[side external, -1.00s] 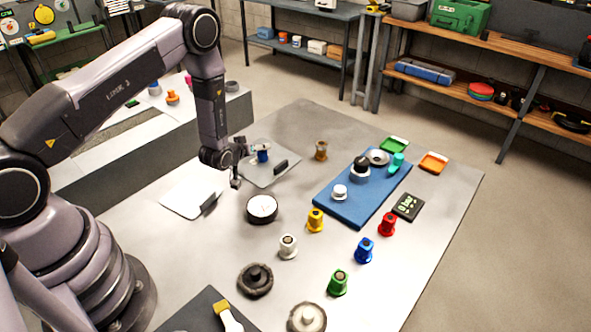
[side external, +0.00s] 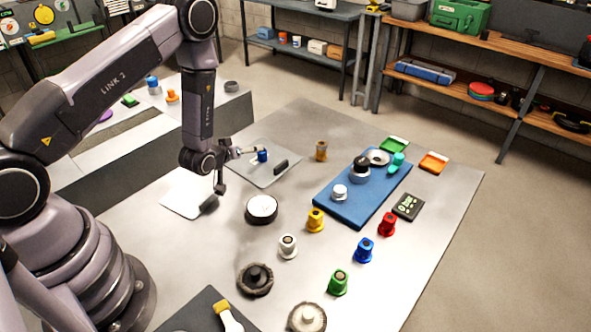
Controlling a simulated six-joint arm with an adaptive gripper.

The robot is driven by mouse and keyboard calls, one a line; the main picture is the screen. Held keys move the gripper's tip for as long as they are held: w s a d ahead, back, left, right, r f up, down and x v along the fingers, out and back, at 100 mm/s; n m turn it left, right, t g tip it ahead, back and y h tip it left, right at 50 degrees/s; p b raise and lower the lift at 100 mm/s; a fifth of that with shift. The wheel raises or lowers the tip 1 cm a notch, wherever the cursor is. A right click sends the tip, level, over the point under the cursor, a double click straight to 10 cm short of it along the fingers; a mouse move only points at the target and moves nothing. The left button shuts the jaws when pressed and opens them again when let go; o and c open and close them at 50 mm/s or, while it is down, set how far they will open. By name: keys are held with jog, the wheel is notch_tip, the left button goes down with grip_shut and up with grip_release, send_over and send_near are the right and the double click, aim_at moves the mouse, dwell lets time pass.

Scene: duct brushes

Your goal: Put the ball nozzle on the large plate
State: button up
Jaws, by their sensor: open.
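My gripper (side external: 240,170) is open, with its fingers spread wide above the table's left side. One finger points right, its tip beside or over a small blue piece (side external: 262,157); the other points down near the left plate. The blue piece stands on a grey plate with a dark handle (side external: 259,176). A second, paler plate with a dark handle (side external: 184,198) lies to the left, partly behind the gripper. I cannot tell which plate is the large one. A piece with a black rounded top (side external: 361,164) stands on the blue mat; I cannot tell for certain which piece is the ball nozzle.
The blue mat (side external: 340,211) also holds a white piece (side external: 340,192) and a teal piece (side external: 397,163). Yellow, white, blue, red and green pieces stand in front. A round white-topped dish (side external: 262,208) and a brown piece (side external: 321,151) stand near the plates.

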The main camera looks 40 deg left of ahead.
jog(key=s+d+r+m+g+h, duration=0.1)
jog(key=s+d+r, duration=0.15)
jog(key=r, duration=0.65)
jog(key=s+d+r+m+g+h, duration=0.15)
jog(key=s+r, duration=0.25)
jog(key=r, duration=0.5)
jog(key=s+d+r+m+g, duration=0.1)
jog(key=s+d+r+m, duration=0.15)
jog(key=r, duration=0.65)
jog(key=s+r+m+g, duration=0.1)
jog(key=s+r, duration=0.3)
jog(key=s, duration=0.7)
jog(key=s+r+m+g, duration=0.1)
jog(key=s+r, duration=0.3)
jog(key=s, duration=0.7)
jog(key=shift+s+d+r+g, duration=0.2)
jog(key=shift+d+r+g, duration=0.15)
jog(key=shift+g, duration=0.1)
